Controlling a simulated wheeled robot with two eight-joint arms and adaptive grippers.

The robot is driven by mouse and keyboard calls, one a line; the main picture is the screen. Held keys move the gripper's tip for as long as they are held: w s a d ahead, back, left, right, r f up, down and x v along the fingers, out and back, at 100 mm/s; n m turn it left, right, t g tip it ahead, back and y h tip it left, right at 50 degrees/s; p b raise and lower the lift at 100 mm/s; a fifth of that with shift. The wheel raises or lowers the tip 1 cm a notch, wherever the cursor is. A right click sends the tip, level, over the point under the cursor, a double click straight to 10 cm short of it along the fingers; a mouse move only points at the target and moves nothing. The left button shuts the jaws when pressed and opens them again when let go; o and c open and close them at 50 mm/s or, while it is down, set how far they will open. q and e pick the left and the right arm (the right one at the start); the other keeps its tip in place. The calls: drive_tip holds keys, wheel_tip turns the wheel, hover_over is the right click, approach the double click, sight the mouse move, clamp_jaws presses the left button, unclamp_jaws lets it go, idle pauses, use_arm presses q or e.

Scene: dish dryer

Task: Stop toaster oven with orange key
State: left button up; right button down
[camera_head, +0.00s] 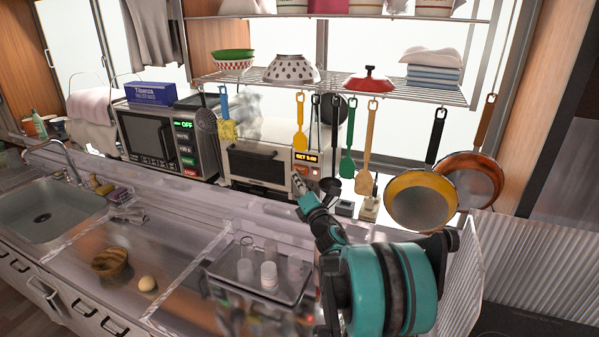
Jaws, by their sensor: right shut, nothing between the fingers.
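The toaster oven (258,167) stands on the counter at the back, in the middle of the head view. Its panel at the right has a lit orange display (306,157) that seems to read "SET 5:00". A small orange key (314,172) shows just below the display. My right gripper (297,178) is shut and empty, in front of the lower part of this panel, slightly left of and below the orange key. I cannot tell whether its tip touches the panel. The gripper hides part of the lower panel. My left gripper is not in view.
A microwave (160,141) with a green "OFF" display stands left of the toaster oven. Several utensils, including a yellow spatula (300,124) and a green one (347,150), hang from the rack above. A yellow pan (421,199) hangs at the right. A clear bin (262,270) stands in front.

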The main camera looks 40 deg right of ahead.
drive_tip(key=shift+s+a, duration=0.4)
drive_tip(key=shift+a, duration=0.35)
drive_tip(key=shift+s+a, duration=0.35)
drive_tip(key=shift+a, duration=0.35)
drive_tip(key=shift+s+a, duration=0.4)
drive_tip(key=shift+a, duration=0.35)
